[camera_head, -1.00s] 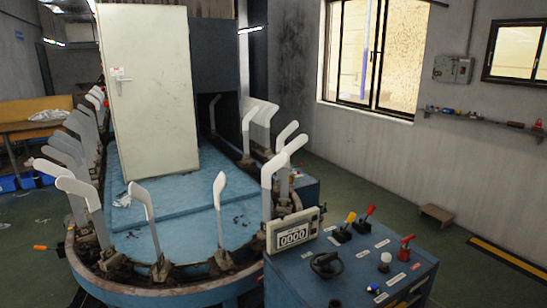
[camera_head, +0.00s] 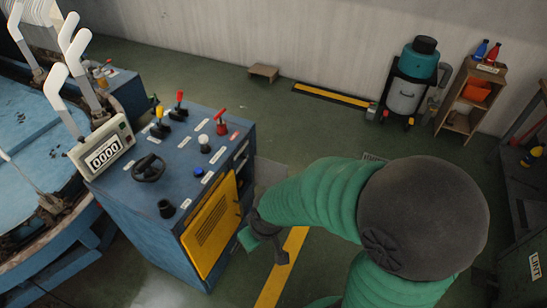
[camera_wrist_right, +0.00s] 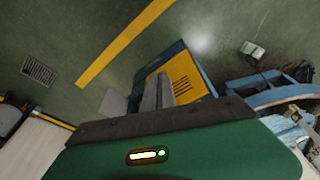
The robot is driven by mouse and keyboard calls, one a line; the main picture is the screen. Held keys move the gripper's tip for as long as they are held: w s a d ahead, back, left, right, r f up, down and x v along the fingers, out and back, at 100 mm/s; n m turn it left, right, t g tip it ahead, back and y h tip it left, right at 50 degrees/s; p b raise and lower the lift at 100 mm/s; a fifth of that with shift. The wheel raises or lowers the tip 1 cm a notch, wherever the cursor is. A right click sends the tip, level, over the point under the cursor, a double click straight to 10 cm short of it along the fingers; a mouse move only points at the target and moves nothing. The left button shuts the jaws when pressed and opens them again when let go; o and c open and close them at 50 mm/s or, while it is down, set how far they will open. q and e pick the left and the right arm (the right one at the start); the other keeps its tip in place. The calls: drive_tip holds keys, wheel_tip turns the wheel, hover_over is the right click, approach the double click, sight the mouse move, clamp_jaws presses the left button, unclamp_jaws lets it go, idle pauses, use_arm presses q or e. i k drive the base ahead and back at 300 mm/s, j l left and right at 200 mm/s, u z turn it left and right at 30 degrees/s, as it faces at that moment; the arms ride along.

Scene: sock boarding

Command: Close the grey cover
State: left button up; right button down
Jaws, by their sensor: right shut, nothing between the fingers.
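A flat grey panel (camera_head: 269,172) shows beside the right side of the blue control cabinet (camera_head: 150,215). I cannot tell whether it is a hinged cover or a plate on the floor. A similar pale grey piece shows beside the cabinet in the right wrist view (camera_wrist_right: 113,104). The cabinet's side has a yellow louvred panel (camera_head: 212,228), also visible in the wrist view (camera_wrist_right: 184,78). My right gripper (camera_head: 281,257) is in front of this side, shut and empty, apart from the panel in the picture. Its fingers (camera_wrist_right: 158,92) point at the cabinet. My left gripper is not in view.
The cabinet top carries levers, knobs and a counter display (camera_head: 104,153). The blue machine (camera_head: 25,195) with upright white forms (camera_head: 63,95) stands at left. A teal and grey canister (camera_head: 408,90) and a wooden shelf (camera_head: 460,122) stand at back right.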

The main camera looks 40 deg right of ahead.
sight(268, 173)
drive_tip(key=i+l+u, duration=0.2)
drive_tip(key=l, duration=0.35)
drive_tip(key=l+u, duration=0.2)
drive_tip(key=l, duration=0.3)
drive_tip(key=l+u, duration=0.2)
drive_tip(key=l, duration=0.4)
drive_tip(key=l+u, duration=0.2)
drive_tip(key=l, duration=0.35)
drive_tip(key=k+l+u, duration=0.1)
drive_tip(key=l+u, duration=0.15)
drive_tip(key=l, duration=0.3)
drive_tip(key=k+l+u, duration=0.2)
drive_tip(key=l, duration=0.35)
drive_tip(key=l+u, duration=0.2)
drive_tip(key=l, duration=0.3)
drive_tip(key=k+l+u, duration=0.1)
drive_tip(key=l, duration=0.3)
drive_tip(key=k+l+u, duration=0.1)
drive_tip(key=l, duration=0.35)
drive_tip(key=k+l+u, duration=0.1)
drive_tip(key=k+l, duration=0.15)
drive_tip(key=l, duration=0.15)
drive_tip(key=k+l+u, duration=0.1)
drive_tip(key=l, duration=0.25)
drive_tip(key=i+j, duration=0.1)
drive_tip(key=j, duration=0.15)
drive_tip(key=i+j+u, duration=0.15)
drive_tip(key=k+j, duration=0.05)
drive_tip(key=j, duration=0.05)
